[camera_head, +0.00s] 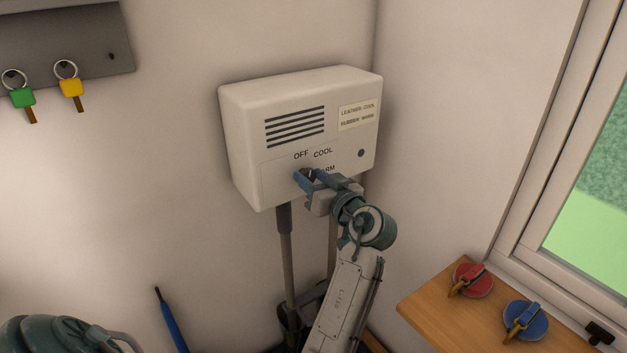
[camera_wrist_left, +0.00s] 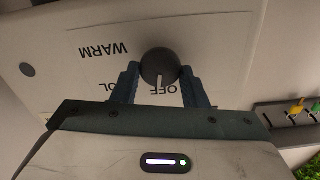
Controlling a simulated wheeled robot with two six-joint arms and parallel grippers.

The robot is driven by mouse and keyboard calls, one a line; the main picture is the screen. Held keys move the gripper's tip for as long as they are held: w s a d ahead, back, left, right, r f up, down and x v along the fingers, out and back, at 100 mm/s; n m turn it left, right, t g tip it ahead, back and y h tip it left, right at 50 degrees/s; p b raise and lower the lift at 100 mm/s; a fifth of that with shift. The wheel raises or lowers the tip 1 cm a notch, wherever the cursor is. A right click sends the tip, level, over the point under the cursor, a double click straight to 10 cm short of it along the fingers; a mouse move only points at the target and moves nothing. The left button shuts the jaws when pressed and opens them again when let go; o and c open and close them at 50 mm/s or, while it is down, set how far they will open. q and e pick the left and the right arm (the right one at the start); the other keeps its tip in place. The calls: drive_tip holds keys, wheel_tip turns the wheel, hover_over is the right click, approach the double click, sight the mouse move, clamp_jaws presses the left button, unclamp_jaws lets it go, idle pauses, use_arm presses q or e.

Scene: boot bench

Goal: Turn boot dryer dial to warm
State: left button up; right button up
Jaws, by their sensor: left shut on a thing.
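The boot dryer (camera_head: 245,130) is a white box on the wall with dark vent slots, printed OFF, COOL and a partly hidden WARM. Its dial (camera_wrist_left: 159,66) is a round dark knob with a white pointer line, which points at OFF in the left wrist view. My left gripper (camera_head: 309,179) is shut on the dial, with one blue finger on each side of it (camera_wrist_left: 160,76). In the head view the gripper hides most of the dial and part of WARM. My right gripper is not in view.
A label (camera_head: 358,115) on the dryer reads leather cool, rubber warm. Pipes (camera_head: 286,250) run down below it. A wooden ledge (camera_head: 425,308) at the right holds a red disc (camera_head: 474,281) and a blue disc (camera_head: 527,321). Keys hang from a rack (camera_head: 100,40) at upper left.

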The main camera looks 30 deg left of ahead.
use_arm(q)
drive_tip(key=m, duration=0.2)
drive_tip(key=shift+m, duration=0.4)
drive_tip(key=shift+w+m, duration=0.1)
drive_tip(key=shift+m, duration=0.8)
drive_tip(key=m+p, duration=0.1)
drive_tip(key=m, duration=0.1)
drive_tip(key=shift+m, duration=0.4)
drive_tip(key=m+p, duration=0.1)
drive_tip(key=m, duration=0.1)
drive_tip(key=shift+m+p, duration=0.3)
drive_tip(key=shift+p, duration=0.05)
drive_tip(key=m+p, duration=0.2)
drive_tip(key=m, duration=0.1)
drive_tip(key=shift+w+m, duration=0.1)
drive_tip(key=shift+m, duration=0.3)
drive_tip(key=m+p, duration=0.3)
drive_tip(key=shift+m, duration=0.3)
drive_tip(key=shift+m+p, duration=0.85)
drive_tip(key=shift+m, duration=0.25)
drive_tip(key=shift+f+m+p, duration=0.1)
drive_tip(key=shift+m+p, duration=0.35)
drive_tip(key=shift+m, duration=0.65)
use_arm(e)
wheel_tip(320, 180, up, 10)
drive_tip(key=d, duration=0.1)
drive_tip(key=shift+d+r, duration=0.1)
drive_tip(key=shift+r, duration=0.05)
